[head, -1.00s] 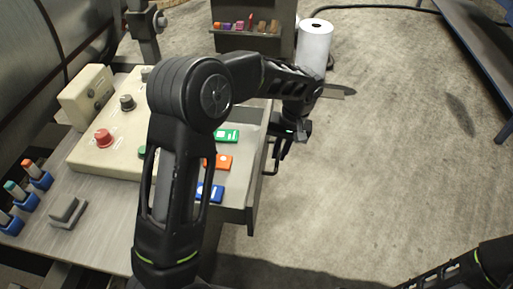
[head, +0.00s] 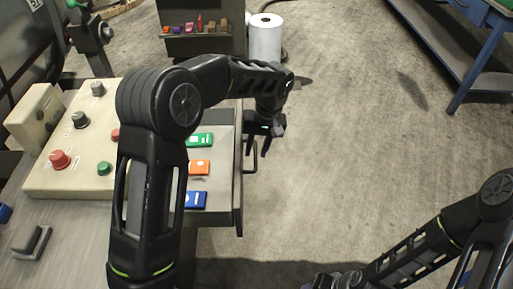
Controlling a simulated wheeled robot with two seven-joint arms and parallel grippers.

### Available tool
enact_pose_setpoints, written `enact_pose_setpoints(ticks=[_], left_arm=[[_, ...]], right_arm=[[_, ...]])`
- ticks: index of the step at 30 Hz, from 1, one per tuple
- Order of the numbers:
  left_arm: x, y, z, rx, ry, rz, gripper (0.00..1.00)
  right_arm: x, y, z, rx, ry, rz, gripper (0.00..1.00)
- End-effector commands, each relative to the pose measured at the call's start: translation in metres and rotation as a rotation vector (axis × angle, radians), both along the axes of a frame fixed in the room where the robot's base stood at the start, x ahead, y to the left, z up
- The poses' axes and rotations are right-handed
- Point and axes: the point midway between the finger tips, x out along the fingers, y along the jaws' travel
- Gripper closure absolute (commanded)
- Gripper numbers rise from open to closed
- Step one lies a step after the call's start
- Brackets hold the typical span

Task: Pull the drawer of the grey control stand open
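The grey control stand (head: 75,235) is at the left in the head view. Its drawer (head: 225,186) stands out from the stand's right side, open enough to show green, orange and blue items inside. A dark bar handle (head: 254,158) is on the drawer's right-hand front. My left arm crosses over the stand and hides part of the drawer. My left gripper (head: 258,146) points down at the handle's far end, its two fingers apart. I cannot tell whether it touches the handle. My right gripper (head: 322,282) is at the bottom edge, mostly cut off.
A cream control box (head: 75,170) with red, green and black knobs sits on the stand. A dark cabinet with a shelf of small items (head: 200,32) and a white roll (head: 265,40) stand behind. A blue table (head: 480,50) is at the right. The floor between is clear.

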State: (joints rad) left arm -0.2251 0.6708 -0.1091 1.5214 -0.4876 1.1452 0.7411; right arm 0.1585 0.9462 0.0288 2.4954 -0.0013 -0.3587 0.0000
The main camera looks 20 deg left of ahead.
Motion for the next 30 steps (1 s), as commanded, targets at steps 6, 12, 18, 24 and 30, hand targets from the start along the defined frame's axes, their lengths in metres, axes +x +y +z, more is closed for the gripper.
enact_pose_setpoints(ticks=[6,12,18,24,30], left_arm=[[0.000,0.000,0.000,0.000,0.001,0.000,0.67],[0.001,-0.002,0.009,-0.001,-0.001,0.000,0.67],[0.003,-0.007,0.040,0.000,-0.003,-0.002,0.67],[0.005,-0.012,0.069,0.000,-0.002,0.000,0.67],[0.005,-0.014,0.077,0.000,0.001,0.000,0.67]], right_arm=[[0.000,0.000,0.000,0.000,0.000,0.000,0.62],[0.000,0.000,0.000,0.000,0.000,0.000,0.62],[0.000,0.000,0.000,0.000,0.000,0.000,0.62],[0.000,0.000,0.000,0.000,0.000,0.000,0.62],[0.000,0.000,0.000,0.000,0.000,0.000,0.62]])
